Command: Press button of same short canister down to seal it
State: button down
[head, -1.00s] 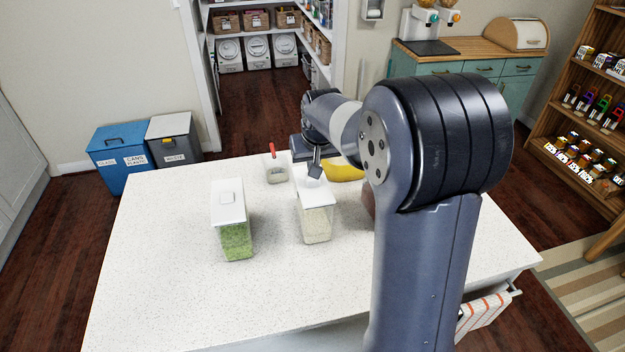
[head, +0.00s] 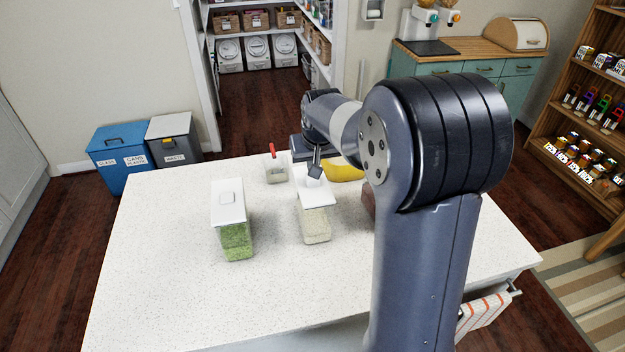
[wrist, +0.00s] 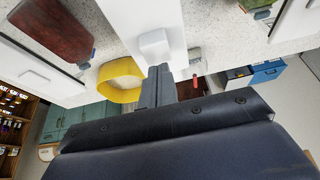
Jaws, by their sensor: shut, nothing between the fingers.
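A clear canister of pale grains (head: 316,226) with a white lid (head: 316,198) stands upright on the white counter. The raised white button on its lid (wrist: 153,42) shows in the wrist view. My gripper (head: 315,173) is shut and empty, pointing down at this button, with its fingertips at or just over it. In the wrist view the shut fingers (wrist: 158,82) sit right beside the button's edge. I cannot tell whether they touch it. A second clear canister with green contents (head: 236,241) stands to the left, with a white lid and a button.
A small clear container with a red-handled tool (head: 275,173) stands behind, to the left. A reddish-brown item (wrist: 58,30) is partly hidden by my arm in the head view. The counter's front left (head: 150,290) is clear.

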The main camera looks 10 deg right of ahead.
aim_at(313, 180)
jog(key=shift+f, duration=0.2)
dwell(0.4)
jog(key=shift+f+b, duration=1.55)
jog(key=shift+f, duration=0.3)
jog(key=shift+r+p, duration=2.6)
jog(key=shift+r, duration=1.35)
jog(key=shift+f, duration=0.1)
jog(key=shift+f+b, duration=2.35)
jog(key=shift+f, duration=1.15)
jog(key=shift+r, duration=0.15)
